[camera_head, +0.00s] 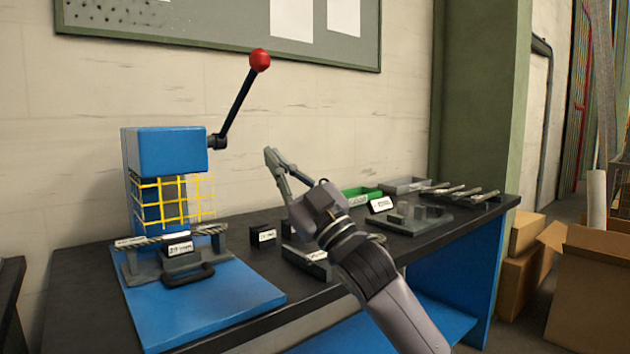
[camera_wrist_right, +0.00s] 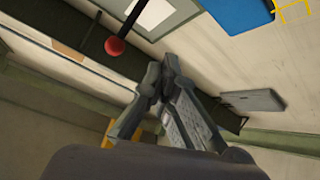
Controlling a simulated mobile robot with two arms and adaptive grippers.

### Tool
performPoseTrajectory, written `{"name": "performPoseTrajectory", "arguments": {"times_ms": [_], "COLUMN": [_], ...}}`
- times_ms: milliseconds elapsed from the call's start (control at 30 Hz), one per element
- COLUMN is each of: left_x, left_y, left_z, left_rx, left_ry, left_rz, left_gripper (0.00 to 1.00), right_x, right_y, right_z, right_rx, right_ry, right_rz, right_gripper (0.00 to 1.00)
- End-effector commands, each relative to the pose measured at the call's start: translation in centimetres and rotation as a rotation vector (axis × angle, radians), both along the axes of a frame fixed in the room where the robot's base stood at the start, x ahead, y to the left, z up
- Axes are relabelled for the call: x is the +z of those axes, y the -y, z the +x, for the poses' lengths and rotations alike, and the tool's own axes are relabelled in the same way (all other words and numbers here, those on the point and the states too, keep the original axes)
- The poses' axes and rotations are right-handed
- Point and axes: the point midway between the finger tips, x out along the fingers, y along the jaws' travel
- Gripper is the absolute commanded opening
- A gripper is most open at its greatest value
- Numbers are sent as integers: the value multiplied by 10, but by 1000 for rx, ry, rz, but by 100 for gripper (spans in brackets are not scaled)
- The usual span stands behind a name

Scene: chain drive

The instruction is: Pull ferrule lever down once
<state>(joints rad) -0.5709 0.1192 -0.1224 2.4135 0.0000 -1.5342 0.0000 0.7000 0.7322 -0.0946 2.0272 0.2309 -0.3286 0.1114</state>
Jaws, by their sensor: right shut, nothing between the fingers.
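A blue press (camera_head: 165,152) stands on the left part of the bench. Its black lever (camera_head: 238,101) slants up and right from a pivot on the press's right side and ends in a red ball knob (camera_head: 260,60). My right gripper (camera_head: 270,155) is shut and empty, pointing up, below and slightly right of the knob in the head view and apart from it. In the right wrist view, the red knob (camera_wrist_right: 114,46) shows up and left of the shut fingers (camera_wrist_right: 163,65). My left gripper is not in view.
A yellow mesh guard (camera_head: 175,200) fronts the press, above a blue base plate (camera_head: 195,308). A green bin (camera_head: 360,195), a grey tray (camera_head: 404,185) and labelled blocks sit right on the dark bench. Cardboard boxes (camera_head: 590,285) stand on the floor right.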

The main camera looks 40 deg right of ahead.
Motion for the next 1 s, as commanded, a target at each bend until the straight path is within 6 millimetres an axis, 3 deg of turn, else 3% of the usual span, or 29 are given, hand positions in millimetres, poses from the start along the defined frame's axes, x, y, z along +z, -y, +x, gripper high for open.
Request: {"name": "performPoseTrajectory", "arguments": {"times_ms": [167,200,600,1000], "left_x": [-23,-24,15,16], "left_y": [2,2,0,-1], "left_z": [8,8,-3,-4], "left_rx": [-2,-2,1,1], "left_ry": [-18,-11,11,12], "left_rz": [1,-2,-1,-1], "left_gripper": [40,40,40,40], "right_x": [20,12,-26,-34], "right_y": [-1,1,15,21], "right_z": [0,-5,-65,-85], "right_rx": [2,2,3,5], "right_ry": [13,12,17,21], "right_rz": [-2,-4,-6,-3], "right_gripper": [0,0,0,0]}}
